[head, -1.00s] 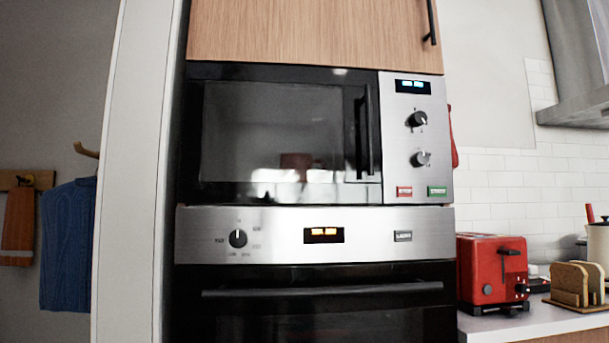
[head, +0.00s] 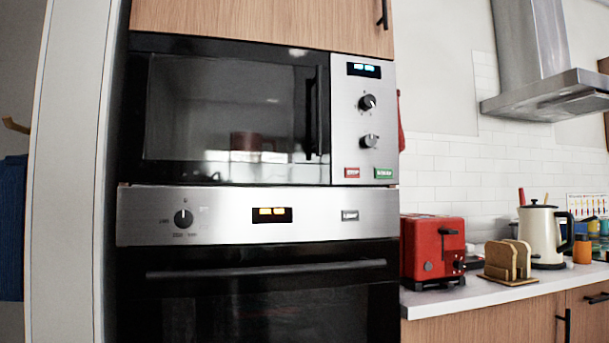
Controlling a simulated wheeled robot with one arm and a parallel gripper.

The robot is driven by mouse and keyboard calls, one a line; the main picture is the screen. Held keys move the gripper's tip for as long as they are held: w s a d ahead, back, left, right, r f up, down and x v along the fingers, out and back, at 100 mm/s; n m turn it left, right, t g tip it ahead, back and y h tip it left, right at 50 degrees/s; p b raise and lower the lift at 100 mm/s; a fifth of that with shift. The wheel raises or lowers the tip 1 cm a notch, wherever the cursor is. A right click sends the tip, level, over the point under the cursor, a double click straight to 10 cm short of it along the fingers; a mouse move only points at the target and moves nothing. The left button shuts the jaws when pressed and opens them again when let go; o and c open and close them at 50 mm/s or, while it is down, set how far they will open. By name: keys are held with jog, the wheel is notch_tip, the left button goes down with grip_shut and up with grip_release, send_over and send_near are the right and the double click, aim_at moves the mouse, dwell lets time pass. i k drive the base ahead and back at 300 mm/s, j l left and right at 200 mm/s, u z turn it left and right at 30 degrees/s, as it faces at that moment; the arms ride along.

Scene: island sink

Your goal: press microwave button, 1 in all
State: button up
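The microwave (head: 232,108) is built into a tall cabinet above an oven, with its dark glass door shut. Its steel control panel (head: 350,120) is on the right side, with a lit display and two dark knobs. At the bottom of the panel are a red button (head: 352,172) on the left and a green button (head: 384,173) on the right. Their lettering is too small to read. My gripper is not in view.
The oven (head: 257,270) below has a long bar handle. To the right, a counter (head: 530,288) holds a red toaster (head: 433,248), a bread rack (head: 508,260) and a cream kettle (head: 541,235). A range hood (head: 545,70) juts out at upper right.

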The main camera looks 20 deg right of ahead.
aim_at(379, 173)
jog(key=k+l+u, duration=0.8)
jog(key=k+j, duration=0.05)
